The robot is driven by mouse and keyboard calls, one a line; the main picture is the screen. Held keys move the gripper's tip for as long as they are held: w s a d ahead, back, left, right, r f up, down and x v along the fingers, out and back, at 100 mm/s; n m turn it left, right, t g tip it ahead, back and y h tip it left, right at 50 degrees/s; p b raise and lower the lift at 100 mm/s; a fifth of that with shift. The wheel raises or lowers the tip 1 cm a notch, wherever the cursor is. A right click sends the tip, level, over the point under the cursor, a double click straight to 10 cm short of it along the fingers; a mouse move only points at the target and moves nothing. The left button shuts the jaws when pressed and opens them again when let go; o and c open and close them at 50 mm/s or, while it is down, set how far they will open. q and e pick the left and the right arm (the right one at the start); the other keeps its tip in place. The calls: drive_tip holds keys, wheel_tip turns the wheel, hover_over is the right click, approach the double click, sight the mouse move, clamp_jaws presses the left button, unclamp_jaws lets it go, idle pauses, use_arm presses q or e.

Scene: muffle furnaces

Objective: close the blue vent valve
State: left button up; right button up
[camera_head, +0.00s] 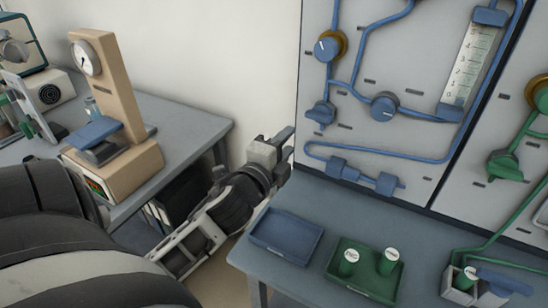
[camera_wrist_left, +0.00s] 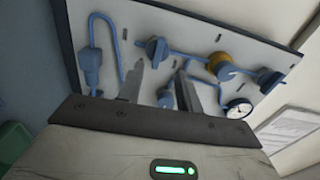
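A panel (camera_head: 400,60) carries blue pipes and several blue valves and knobs. A blue knob with a gold collar (camera_head: 327,47) is at the upper left, a blue valve handle (camera_head: 321,113) is below it, and a round blue knob (camera_head: 384,105) is to its right. I cannot read labels that tell which one is the vent valve. My left gripper (camera_head: 284,142) is beside the panel's lower left edge, apart from the valves. In the left wrist view its two fingers (camera_wrist_left: 160,84) are spread with nothing between them, pointing at the panel. My right gripper is not in view.
A green-piped panel (camera_head: 520,130) is at the right. A beige stand with a dial (camera_head: 120,100) is on the left table.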

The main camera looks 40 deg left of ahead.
use_arm(q)
drive_tip(key=v, duration=0.5)
drive_tip(key=shift+b, duration=0.3)
idle(0.4)
drive_tip(key=shift+f, duration=0.1)
